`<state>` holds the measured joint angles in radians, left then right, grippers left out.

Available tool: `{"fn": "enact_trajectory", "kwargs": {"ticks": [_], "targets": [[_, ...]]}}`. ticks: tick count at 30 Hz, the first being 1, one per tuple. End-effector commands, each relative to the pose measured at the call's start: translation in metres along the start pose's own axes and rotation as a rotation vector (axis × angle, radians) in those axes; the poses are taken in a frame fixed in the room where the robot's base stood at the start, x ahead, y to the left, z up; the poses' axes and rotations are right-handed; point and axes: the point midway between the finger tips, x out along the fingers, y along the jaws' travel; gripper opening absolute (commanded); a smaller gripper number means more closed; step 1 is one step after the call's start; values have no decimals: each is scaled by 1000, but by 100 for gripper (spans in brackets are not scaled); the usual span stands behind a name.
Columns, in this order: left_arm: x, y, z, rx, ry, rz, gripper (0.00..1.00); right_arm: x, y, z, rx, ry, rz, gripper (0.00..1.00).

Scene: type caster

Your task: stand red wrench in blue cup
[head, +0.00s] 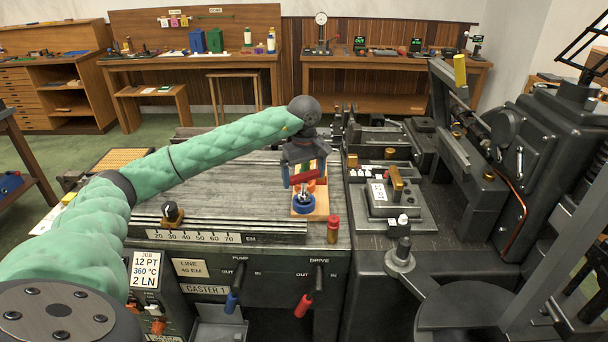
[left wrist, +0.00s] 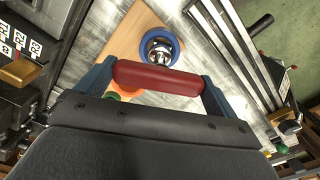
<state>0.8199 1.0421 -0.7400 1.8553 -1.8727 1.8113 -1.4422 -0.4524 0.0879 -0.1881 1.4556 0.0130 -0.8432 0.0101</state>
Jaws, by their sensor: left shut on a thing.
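My left gripper (head: 305,172) is shut on the red wrench (head: 305,177), held above the wooden board on the machine top. In the left wrist view the wrench (left wrist: 158,77) shows as a thick red bar lying across between the two fingertips (left wrist: 158,80). The blue cup (head: 303,207) stands on the board below, near its front edge. My right gripper is not in view.
The wooden board (head: 318,214) also carries an orange ring (left wrist: 126,95), partly hidden behind the wrench and gripper. A red-topped brass post (head: 333,230) stands to the right of the board. The grey machine top (head: 240,185) left of the board is clear. Dark machine parts rise to the right.

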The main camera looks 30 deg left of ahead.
Motion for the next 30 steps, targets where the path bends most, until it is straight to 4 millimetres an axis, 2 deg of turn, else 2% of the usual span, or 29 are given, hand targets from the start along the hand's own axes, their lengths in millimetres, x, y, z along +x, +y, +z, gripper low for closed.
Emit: {"fn": "enact_trajectory", "kwargs": {"ticks": [22, 23, 30], "targets": [[16, 0, 0, 0, 0, 1, 53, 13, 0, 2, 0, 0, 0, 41], [14, 0, 0, 0, 0, 1, 98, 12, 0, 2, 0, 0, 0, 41], [14, 0, 0, 0, 0, 0, 100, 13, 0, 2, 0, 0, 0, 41]]}}
